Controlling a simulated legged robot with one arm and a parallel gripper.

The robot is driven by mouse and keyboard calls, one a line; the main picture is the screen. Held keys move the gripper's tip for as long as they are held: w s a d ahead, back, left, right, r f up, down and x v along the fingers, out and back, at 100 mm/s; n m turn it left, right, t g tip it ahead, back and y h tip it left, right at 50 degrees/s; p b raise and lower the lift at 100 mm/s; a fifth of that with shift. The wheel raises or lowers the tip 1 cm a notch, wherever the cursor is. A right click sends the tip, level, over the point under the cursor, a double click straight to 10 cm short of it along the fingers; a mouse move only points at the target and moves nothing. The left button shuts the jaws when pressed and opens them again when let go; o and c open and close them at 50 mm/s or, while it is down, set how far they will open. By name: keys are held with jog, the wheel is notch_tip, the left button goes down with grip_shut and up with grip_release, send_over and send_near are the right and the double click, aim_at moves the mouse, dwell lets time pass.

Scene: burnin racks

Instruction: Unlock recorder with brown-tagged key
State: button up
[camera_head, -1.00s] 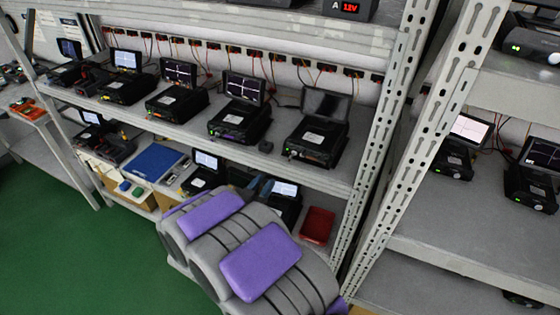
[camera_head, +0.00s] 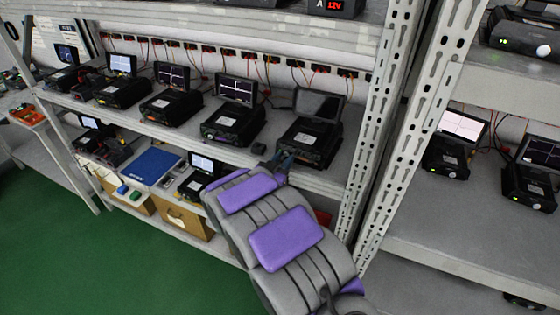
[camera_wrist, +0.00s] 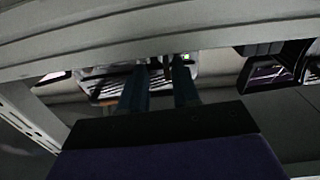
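Several black recorders with small screens stand on the upper shelf. The rightmost recorder (camera_head: 310,143) there has a dark screen. My gripper (camera_head: 277,160) is at the front of this recorder, by the shelf edge; whether it touches cannot be told. In the wrist view my gripper (camera_wrist: 160,75) shows two dark blue fingers apart, with a gap between them. Beyond the fingertips is a dark slatted device with a pale surround (camera_wrist: 105,88) and a green light. Small details between the fingertips are too dark to tell. I cannot make out a brown-tagged key in either view.
The upper shelf (camera_head: 255,155) has a front edge close to my gripper. A perforated rack post (camera_head: 375,150) stands right of it. Green floor (camera_head: 110,260) is clear at left.

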jog(key=shift+d, duration=0.15)
jog(key=shift+s+a, duration=0.1)
jog(key=shift+a, duration=0.9)
grip_shut()
jog(key=shift+d, duration=0.35)
jog(key=m+b, duration=0.4)
jog(key=m, duration=0.1)
jog(key=shift+s+d+f+b, duration=0.1)
jog(key=shift+d+f+b, duration=0.1)
jog(key=shift+d+b, duration=0.15)
jog(key=shift+d+m+b, duration=0.1)
jog(key=shift+m+b, duration=1.5)
jog(key=shift+m, duration=0.4)
